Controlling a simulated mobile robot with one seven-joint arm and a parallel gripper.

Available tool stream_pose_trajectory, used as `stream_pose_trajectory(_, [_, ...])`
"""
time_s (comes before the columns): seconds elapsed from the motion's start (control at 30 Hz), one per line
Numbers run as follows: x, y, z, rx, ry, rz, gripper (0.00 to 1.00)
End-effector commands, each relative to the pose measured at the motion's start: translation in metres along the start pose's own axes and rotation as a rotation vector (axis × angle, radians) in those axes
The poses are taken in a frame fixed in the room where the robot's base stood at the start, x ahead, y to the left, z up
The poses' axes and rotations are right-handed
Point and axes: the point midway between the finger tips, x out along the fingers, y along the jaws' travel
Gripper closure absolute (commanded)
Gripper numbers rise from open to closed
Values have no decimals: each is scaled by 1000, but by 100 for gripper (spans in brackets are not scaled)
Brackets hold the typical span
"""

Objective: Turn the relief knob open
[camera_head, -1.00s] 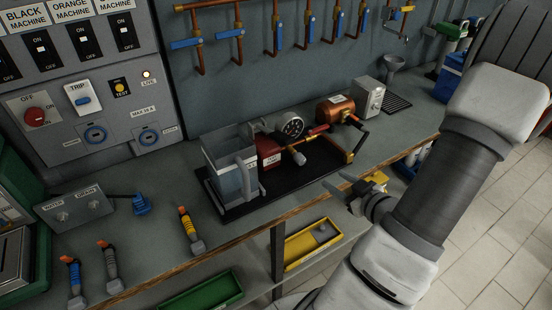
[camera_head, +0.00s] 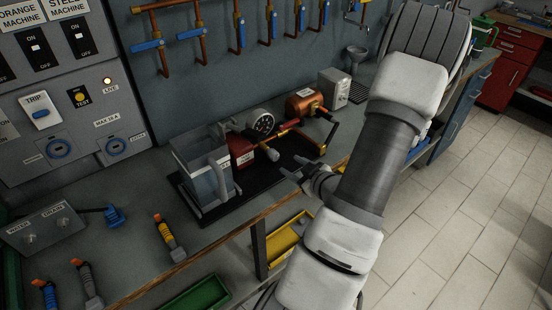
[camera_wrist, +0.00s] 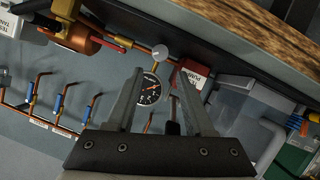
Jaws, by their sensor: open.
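A small grey round knob (camera_head: 272,154) sticks out at the front of the boiler rig, near the round pressure gauge (camera_head: 262,124); I take it as the relief knob. In the wrist view the grey knob (camera_wrist: 160,52) lies just beyond and between the fingertips, with the gauge (camera_wrist: 150,90) seen between the fingers. My gripper (camera_head: 291,177) is to the right of and in front of the knob in the head view, apart from it. My gripper (camera_wrist: 158,75) is open and empty in the wrist view. The knob's marking is too small to read.
The rig stands on a black mat (camera_head: 200,207) on the bench. A clear water tank (camera_head: 205,165) is left of the knob, a red box (camera_head: 240,151) behind it and a copper cylinder (camera_head: 304,102) to its right. Floor (camera_head: 470,210) is free at right.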

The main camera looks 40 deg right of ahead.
Motion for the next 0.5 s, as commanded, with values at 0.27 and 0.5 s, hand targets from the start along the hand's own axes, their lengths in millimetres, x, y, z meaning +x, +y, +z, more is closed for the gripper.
stream_pose_trajectory(0.27, [60, -1, 0, 0, 2, -3, 47])
stream_pose_trajectory(0.5, [90, 0, 0, 0, 0, -1, 47])
